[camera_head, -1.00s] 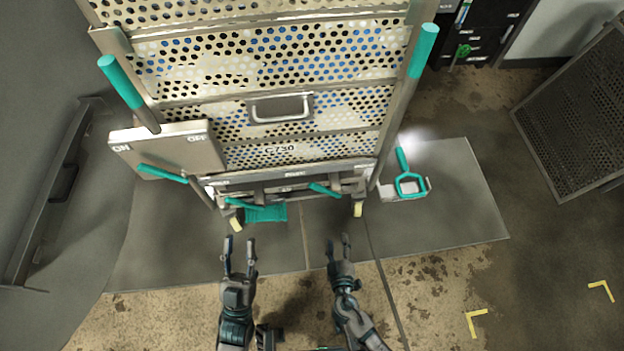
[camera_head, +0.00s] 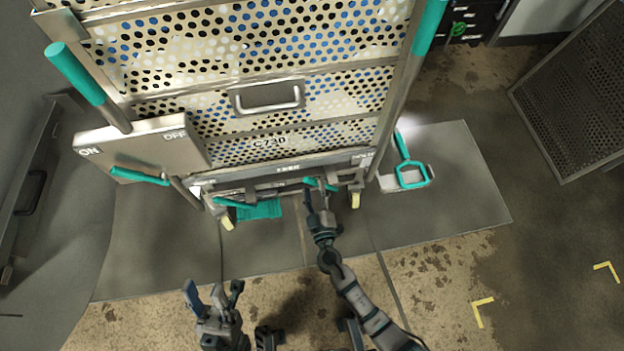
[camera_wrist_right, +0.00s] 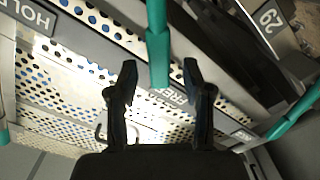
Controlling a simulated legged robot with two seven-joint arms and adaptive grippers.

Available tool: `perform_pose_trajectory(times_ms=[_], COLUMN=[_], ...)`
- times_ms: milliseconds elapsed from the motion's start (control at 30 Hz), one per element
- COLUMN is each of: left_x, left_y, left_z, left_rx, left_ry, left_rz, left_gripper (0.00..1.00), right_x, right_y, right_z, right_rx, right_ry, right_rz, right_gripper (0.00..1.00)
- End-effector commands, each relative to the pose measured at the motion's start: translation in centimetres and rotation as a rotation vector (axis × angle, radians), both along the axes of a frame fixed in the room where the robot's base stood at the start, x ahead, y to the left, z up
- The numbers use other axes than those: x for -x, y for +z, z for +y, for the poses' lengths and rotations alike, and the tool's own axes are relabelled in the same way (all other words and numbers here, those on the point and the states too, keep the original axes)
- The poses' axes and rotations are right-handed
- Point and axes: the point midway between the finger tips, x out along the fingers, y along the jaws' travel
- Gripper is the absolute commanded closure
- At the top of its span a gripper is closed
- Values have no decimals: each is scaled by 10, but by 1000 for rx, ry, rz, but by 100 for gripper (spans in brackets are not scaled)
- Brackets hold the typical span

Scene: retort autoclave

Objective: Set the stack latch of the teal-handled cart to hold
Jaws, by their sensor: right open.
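The cart (camera_head: 283,151) has perforated tiers and teal handles (camera_head: 75,73). A short teal lever (camera_head: 312,183), which looks like the stack latch, sits on its lower front rail. In the right wrist view the lever (camera_wrist_right: 157,50) ends in front of a plate reading FREE (camera_wrist_right: 180,97), partly covered. A HOLD plate (camera_wrist_right: 32,14) is at upper left there, and right of the lever in the head view (camera_head: 362,158). My right gripper (camera_head: 320,192) is open, with the lever's end between its fingertips (camera_wrist_right: 159,72); contact cannot be told. My left gripper (camera_head: 213,290) is open and empty, low and away from the cart.
An ON/OFF box (camera_head: 145,147) with a teal lever (camera_head: 140,176) is at the cart's left. A teal pedal (camera_head: 258,210) is low at its front. A teal loop handle (camera_head: 411,173) stands on the floor plate to the right. The floor in front is clear.

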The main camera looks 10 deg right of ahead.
Motion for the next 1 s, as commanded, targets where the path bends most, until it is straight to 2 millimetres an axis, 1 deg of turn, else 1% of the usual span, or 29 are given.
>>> perform_pose_trajectory(times_ms=[33,100,233,367,567,600,667,700,800,1000], left_x=[-1,-1,-2,-3,-3,-3,-3,-3,-3,-3], left_y=[-1,-2,-2,-1,-1,-1,-1,-1,-1,-1], left_z=[0,0,0,0,0,0,0,0,0,0], left_rx=[0,0,1,0,1,1,1,1,0,0], left_ry=[0,0,0,0,1,1,1,1,1,1], left_rz=[0,0,-2,-4,-4,-4,-4,-4,-3,-2], left_gripper=[60,60,60,60,60,60,60,60,60,60], right_x=[-9,-19,-32,-36,-37,-37,-37,-37,-36,-36], right_y=[0,-1,-1,0,0,0,0,0,0,-1], right_z=[1,1,0,0,0,0,0,0,0,1], right_rx=[-1,-1,0,0,0,0,0,0,0,0], right_ry=[1,0,-1,1,1,1,1,1,1,2], right_rz=[1,1,1,1,1,1,1,1,1,1], right_gripper=[50,50,50,50,50,52,68,78,100,100])
